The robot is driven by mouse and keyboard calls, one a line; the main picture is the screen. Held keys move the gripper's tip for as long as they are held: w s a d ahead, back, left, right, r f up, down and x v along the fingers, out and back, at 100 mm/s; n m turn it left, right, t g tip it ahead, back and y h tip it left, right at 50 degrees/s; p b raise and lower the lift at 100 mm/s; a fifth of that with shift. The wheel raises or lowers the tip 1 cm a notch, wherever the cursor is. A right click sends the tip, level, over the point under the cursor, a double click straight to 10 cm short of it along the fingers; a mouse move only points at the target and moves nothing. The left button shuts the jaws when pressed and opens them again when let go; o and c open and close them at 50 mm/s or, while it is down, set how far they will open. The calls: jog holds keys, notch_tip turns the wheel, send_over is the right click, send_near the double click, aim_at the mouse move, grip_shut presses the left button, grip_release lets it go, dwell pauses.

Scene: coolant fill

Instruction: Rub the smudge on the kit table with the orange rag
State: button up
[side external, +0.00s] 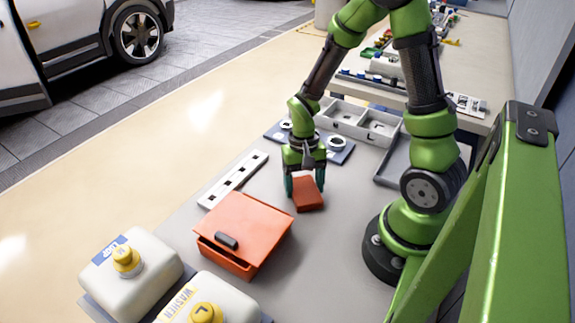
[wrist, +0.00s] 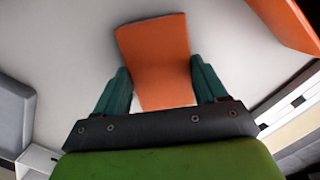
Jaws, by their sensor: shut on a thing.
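The orange rag (side external: 308,194) is a small flat-sided block-like piece at the middle of the grey kit table (side external: 325,245). My gripper (side external: 304,188) points down and is shut on the rag. In the wrist view the rag (wrist: 158,60) sits between my two dark green fingers (wrist: 160,88) and extends beyond them. The rag is at or close to the table surface; I cannot tell whether it touches. No smudge shows in either view; the rag or gripper may hide it.
An orange box (side external: 243,232) with a black handle stands nearby at the left front. Two white jugs (side external: 132,262) with yellow caps stand at the front left. A white slotted strip (side external: 233,180) lies along the left edge. A grey divided tray (side external: 358,124) is behind.

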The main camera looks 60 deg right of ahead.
aim_at(299, 178)
jog(key=shift+w, duration=3.9)
jog(key=shift+w+d, duration=0.15)
jog(key=shift+w, duration=0.05)
jog(key=shift+d, duration=1.2)
jog(key=shift+s, duration=5.75)
jog(key=shift+w, duration=1.25)
jog(key=shift+w+f, duration=0.1)
jog(key=shift+w, duration=4.4)
notch_tip(299, 178, up, 8)
jog(key=shift+r, duration=0.2)
